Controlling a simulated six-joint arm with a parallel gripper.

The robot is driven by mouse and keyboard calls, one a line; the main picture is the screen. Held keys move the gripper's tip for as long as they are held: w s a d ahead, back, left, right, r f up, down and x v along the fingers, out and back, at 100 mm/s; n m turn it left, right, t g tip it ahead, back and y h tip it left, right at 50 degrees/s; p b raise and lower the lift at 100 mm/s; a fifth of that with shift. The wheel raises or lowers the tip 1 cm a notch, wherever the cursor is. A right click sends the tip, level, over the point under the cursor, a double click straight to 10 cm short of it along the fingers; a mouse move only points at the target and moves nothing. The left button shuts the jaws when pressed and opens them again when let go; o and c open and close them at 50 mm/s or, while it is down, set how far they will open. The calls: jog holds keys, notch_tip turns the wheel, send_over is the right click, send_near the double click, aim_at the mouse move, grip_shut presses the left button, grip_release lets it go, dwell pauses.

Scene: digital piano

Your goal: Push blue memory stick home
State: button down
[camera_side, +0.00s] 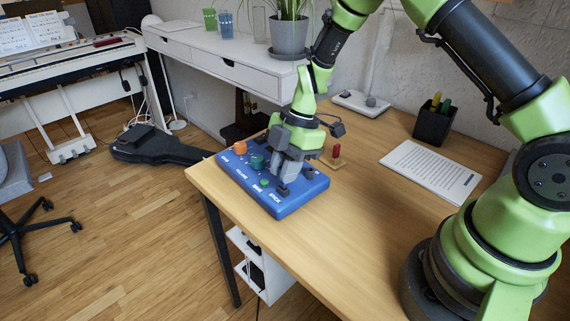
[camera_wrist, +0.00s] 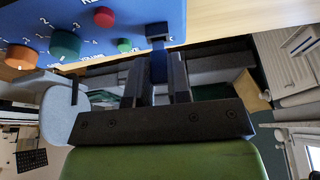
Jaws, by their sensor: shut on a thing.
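The blue panel box (camera_side: 300,203) lies on the wooden desk, with knobs and white lettering; its face also shows in the wrist view (camera_wrist: 200,15). My gripper (camera_wrist: 160,70) is shut on the blue memory stick (camera_wrist: 158,68), which shows between the two dark fingers. The stick's far end meets a dark grey socket (camera_wrist: 157,31) near the panel's edge. How deep the stick sits in it I cannot tell. In the side view my gripper (camera_side: 285,180) points down over the right part of the box, and its fingers hide the stick.
An orange knob (camera_side: 240,147), a teal knob (camera_side: 257,160) and a green button (camera_side: 265,183) stand on the panel. A red piece on a wooden block (camera_side: 337,155) stands behind the gripper. A black pen cup (camera_side: 435,124) and paper (camera_side: 430,171) lie to the right. The desk front is clear.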

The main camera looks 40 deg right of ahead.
jog(key=shift+f, duration=0.65)
jog(key=c, duration=1)
grip_release()
jog(key=shift+r, duration=0.1)
jog(key=shift+v, duration=2.45)
